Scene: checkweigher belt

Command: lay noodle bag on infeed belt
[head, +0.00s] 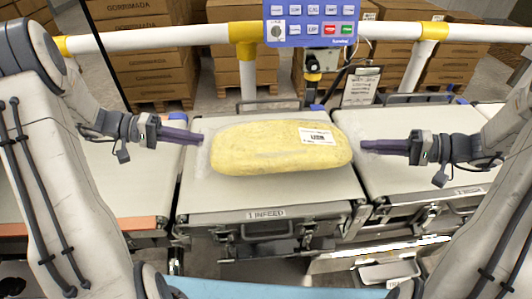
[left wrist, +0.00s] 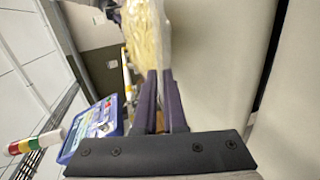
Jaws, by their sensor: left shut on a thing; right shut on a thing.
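The noodle bag (head: 280,146) is a long yellow bag in clear film with a white label. It lies level over the infeed belt (head: 265,192); I cannot tell whether its underside touches the belt. My left gripper (head: 200,138) is shut on the clear film at the bag's left end. My right gripper (head: 363,146) is shut on the film at its right end. In the left wrist view the left gripper's fingers (left wrist: 160,88) are close together at the end of the yellow bag (left wrist: 147,35).
A blue control panel (head: 312,22) stands behind the belt on a white rail (head: 190,38) with yellow joints. More belt surfaces lie to the left (head: 150,180) and right (head: 420,165). Stacked cartons (head: 145,50) stand behind. A signal light (left wrist: 35,143) shows in the left wrist view.

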